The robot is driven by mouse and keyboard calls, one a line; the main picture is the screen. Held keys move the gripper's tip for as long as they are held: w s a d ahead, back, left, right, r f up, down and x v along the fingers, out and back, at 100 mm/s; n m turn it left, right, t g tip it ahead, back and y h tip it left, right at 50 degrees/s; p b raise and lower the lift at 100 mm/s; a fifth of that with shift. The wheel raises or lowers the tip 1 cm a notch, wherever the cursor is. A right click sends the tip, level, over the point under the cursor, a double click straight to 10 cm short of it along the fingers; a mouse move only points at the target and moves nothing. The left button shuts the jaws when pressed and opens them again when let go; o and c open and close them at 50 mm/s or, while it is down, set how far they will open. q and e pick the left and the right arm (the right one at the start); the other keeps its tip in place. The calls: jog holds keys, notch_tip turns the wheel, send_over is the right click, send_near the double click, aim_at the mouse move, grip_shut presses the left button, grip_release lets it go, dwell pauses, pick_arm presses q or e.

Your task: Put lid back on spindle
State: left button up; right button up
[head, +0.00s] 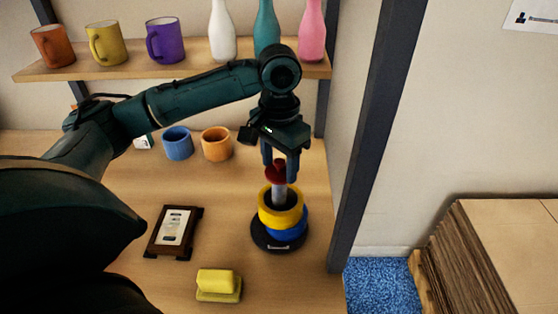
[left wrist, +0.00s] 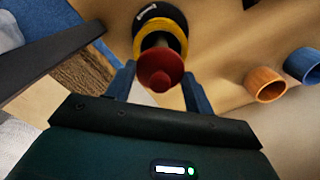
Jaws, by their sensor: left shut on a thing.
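The red lid (head: 275,173) is between the fingertips of my left gripper (head: 280,165), which is shut on it. The lid is right at the top of the grey spindle post (head: 279,194); I cannot tell whether it touches the post. A yellow ring (head: 281,217) and a blue ring (head: 290,230) sit around the post on a round black base (head: 267,242). In the left wrist view the lid (left wrist: 158,68) hides most of the post, with the yellow ring (left wrist: 182,42) behind it. My right gripper is not in view.
Left of the spindle are a framed card (head: 175,229) and a yellow block on a dish (head: 218,284). A blue mug (head: 178,144) and an orange mug (head: 216,145) stand behind. A dark shelf post (head: 375,140) rises to the right, and mugs and bottles stand on the upper shelf.

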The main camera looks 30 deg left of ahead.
pick_arm(q)
jog(key=o, duration=1)
jog(key=shift+o, duration=0.6)
jog(key=o, duration=0.4)
jog(key=shift+r, duration=0.1)
jog(key=shift+r, duration=3.4)
jog(key=shift+c, duration=0.2)
grip_shut()
